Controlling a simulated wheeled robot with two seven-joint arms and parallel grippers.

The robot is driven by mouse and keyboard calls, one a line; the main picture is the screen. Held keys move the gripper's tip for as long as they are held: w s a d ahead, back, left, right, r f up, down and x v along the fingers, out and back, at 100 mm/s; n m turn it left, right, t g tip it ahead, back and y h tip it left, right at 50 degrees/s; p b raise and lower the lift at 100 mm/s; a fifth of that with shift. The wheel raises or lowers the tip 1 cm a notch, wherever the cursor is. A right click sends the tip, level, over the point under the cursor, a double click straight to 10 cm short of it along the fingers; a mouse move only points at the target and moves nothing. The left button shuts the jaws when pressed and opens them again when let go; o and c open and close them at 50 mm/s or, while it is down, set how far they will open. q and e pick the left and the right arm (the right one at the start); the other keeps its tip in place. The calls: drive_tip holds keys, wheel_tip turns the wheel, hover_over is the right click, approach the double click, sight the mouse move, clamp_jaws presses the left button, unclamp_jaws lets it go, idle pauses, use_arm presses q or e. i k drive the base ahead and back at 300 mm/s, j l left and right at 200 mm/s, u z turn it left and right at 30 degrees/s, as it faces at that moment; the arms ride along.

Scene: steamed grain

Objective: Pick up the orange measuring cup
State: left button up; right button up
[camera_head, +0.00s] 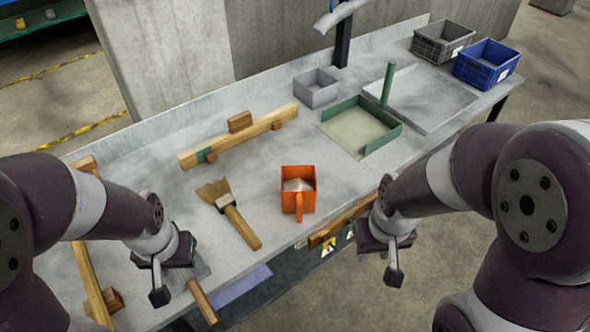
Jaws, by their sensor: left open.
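The orange measuring cup (298,176) stands on the grey table near its front edge, in the middle of the view. It is square, with a handle (299,206) toward me and some pale material inside. My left gripper (176,280) is open, low at the left, apart from the cup and near a wooden-handled tool (203,301). My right gripper (392,270) is to the right of the cup and lower, beyond the table's front edge. I cannot tell how far its fingers are apart.
A brush (232,214) lies left of the cup. A wooden bar (240,137) lies behind it. A green-rimmed dustpan-like tray (361,128), a small grey box (316,88), a dark grey crate (442,42) and a blue crate (487,64) stand farther back.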

sight(299, 184)
drive_tip(key=u, duration=2.75)
drive_tip(key=z, duration=3)
drive_tip(key=i+l+u, duration=0.55)
drive_tip(key=l+u, duration=0.15)
drive_tip(key=l, duration=0.1)
